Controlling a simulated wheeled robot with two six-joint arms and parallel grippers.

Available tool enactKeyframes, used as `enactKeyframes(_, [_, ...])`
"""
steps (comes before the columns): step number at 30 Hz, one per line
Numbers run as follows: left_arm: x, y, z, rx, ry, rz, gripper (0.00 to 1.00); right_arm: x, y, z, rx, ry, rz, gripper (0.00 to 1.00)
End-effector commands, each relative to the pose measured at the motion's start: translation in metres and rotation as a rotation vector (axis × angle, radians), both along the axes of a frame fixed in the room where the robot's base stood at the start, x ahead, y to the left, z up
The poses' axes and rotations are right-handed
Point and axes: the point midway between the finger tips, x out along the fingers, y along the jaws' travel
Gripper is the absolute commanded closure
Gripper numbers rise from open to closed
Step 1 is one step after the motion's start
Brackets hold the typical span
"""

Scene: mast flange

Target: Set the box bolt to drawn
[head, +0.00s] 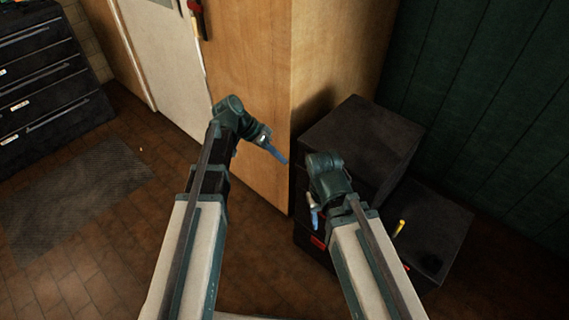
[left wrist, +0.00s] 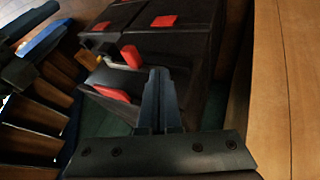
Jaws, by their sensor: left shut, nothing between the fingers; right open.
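Black boxes (head: 350,145) stand against the wooden cabinet's right side, with a lower black box (head: 430,235) at their right. Red parts (head: 318,242) show on their front, and a yellow piece (head: 398,228) stands up on the lower box. The left wrist view shows red patches (left wrist: 164,21) and a raised red block (left wrist: 131,56). I cannot tell which part is the box bolt. My left gripper (head: 281,157) is shut and empty, in front of the cabinet's corner, apart from the boxes. My right gripper (head: 314,217) is open, in front of the boxes; my arm hides part of them.
The tall wooden cabinet (head: 250,90) stands behind my left gripper. A black drawer unit (head: 50,90) is at the far left, with a dark mat (head: 80,190) on the tiled floor before it. A green panelled wall (head: 480,100) closes the right.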

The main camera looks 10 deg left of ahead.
Motion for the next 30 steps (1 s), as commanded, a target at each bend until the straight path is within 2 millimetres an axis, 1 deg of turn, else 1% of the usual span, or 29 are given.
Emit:
enactKeyframes(1, [0.000, -0.006, -0.015, 0.000, 0.001, -0.002, 1.00, 0.000, 0.000, -0.015, 0.000, 0.000, 0.000, 0.50])
enactKeyframes(3, [0.000, -0.013, -0.026, 0.000, 0.000, -0.002, 1.00, 0.000, 0.000, -0.026, 0.000, 0.000, 0.000, 0.50])
enactKeyframes(9, [0.001, -0.035, -0.054, 0.000, 0.000, -0.002, 1.00, 0.000, 0.000, -0.054, 0.000, 0.000, 0.000, 0.50])
enactKeyframes(14, [0.002, -0.049, -0.072, 0.000, 0.001, -0.002, 1.00, 0.000, 0.000, -0.072, 0.000, 0.000, 0.000, 0.50])
enactKeyframes(15, [-0.006, -0.056, -0.064, 0.000, 0.001, -0.003, 1.00, 0.000, 0.000, -0.064, 0.000, 0.000, 0.000, 0.50])
enactKeyframes(21, [-0.018, -0.073, -0.063, 0.000, 0.001, -0.001, 1.00, 0.000, 0.000, -0.063, 0.000, 0.000, 0.000, 0.50])
enactKeyframes(25, [-0.021, -0.078, -0.063, 0.001, 0.001, 0.000, 1.00, 0.000, 0.000, -0.063, 0.000, 0.000, 0.000, 0.50])
enactKeyframes(30, [-0.022, -0.079, -0.063, 0.000, 0.001, 0.001, 1.00, 0.000, 0.000, -0.063, 0.000, 0.000, 0.000, 0.50])
